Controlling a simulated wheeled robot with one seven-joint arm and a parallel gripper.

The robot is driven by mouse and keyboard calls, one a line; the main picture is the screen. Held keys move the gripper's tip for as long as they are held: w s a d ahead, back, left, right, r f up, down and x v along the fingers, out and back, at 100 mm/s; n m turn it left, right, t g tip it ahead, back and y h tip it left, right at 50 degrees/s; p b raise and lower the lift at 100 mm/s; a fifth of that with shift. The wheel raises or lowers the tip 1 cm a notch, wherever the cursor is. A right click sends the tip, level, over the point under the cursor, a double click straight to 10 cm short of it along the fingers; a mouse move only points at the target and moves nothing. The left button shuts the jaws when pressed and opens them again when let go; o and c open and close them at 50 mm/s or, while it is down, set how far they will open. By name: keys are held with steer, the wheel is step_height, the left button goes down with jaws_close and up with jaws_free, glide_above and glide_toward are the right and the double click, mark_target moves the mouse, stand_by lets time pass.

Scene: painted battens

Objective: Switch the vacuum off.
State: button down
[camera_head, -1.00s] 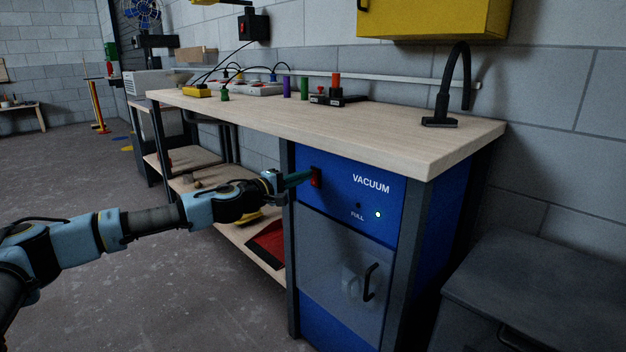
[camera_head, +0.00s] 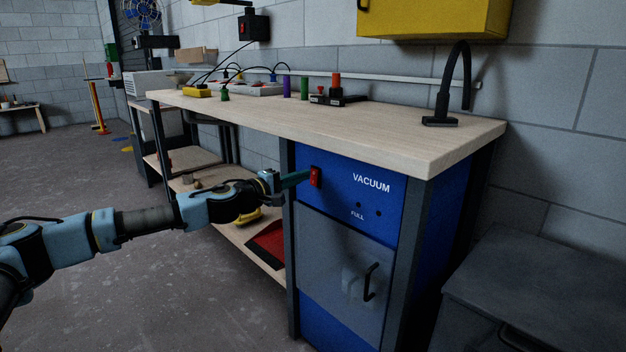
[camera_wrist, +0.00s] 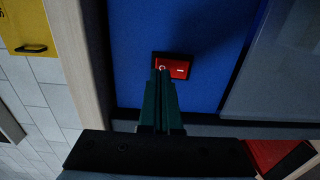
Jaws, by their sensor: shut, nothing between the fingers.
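The vacuum (camera_head: 378,230) is a blue cabinet unit under the right end of the workbench, labelled VACUUM. Its red rocker switch (camera_head: 316,177) sits at the upper left of the blue panel. The switch also shows in the wrist view (camera_wrist: 178,68), with a circle mark at its left end and a line mark at its right. My gripper (camera_head: 306,174) is shut and empty, its teal fingertips at the switch. In the wrist view the fingertips (camera_wrist: 161,74) overlap the circle end; whether they touch cannot be told. Both small indicators (camera_head: 369,207) on the panel are dark.
The workbench top (camera_head: 400,135) overhangs the panel above my gripper. A dark table leg (camera_head: 290,240) stands just left of the panel. A lower shelf with a red tray (camera_head: 268,243) lies below my arm. A dark grey box (camera_head: 545,285) stands at right.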

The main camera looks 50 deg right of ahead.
steer(key=shift+w+a, duration=0.15)
steer(key=shift+a, duration=2.5)
